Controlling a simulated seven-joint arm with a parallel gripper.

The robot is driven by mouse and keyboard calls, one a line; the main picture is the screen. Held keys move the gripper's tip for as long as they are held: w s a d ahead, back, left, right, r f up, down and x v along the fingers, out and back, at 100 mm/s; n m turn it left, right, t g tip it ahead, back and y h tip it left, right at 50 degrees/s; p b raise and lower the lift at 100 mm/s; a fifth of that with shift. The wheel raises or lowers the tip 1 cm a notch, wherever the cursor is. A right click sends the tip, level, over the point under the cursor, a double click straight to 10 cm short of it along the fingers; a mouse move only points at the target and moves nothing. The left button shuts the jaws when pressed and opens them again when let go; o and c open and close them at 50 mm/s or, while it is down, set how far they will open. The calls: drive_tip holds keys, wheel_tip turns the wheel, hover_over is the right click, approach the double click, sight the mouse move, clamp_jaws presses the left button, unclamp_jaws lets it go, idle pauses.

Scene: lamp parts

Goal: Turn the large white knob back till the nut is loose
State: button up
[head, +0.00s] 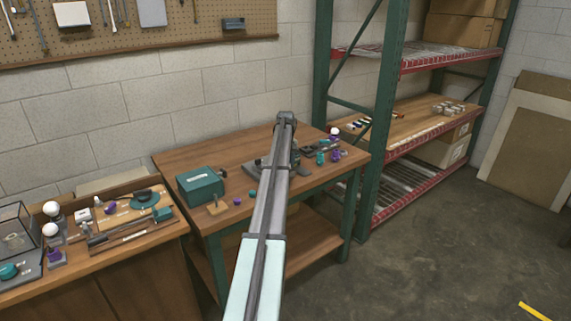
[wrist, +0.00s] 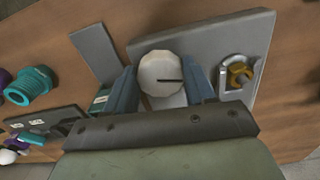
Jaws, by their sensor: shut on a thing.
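The large white knob (wrist: 162,75) is round with ridged edges and has a dark line running from its middle to the right. It sits over a grey plate (wrist: 258,40) in the wrist view. My gripper (wrist: 162,82) is shut on the knob, with one blue finger on each side of it. A brass-coloured nut (wrist: 240,75) sits inside a silver loop on the plate, right of the knob. In the head view my arm hides the knob and most of the plate.
A teal threaded part (wrist: 30,86) lies left on the wooden bench. A dark tray (wrist: 45,122) with small parts is at lower left. In the head view a green box (head: 200,187) stands on the bench's left side, and a green-framed shelf (head: 385,120) rises behind right.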

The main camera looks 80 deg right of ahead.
idle(0.4)
drive_tip(key=o, duration=1)
drive_tip(key=shift+o, duration=0.2)
wheel_tip(320, 180, up, 14)
drive_tip(key=shift+f, duration=0.15)
idle(0.3)
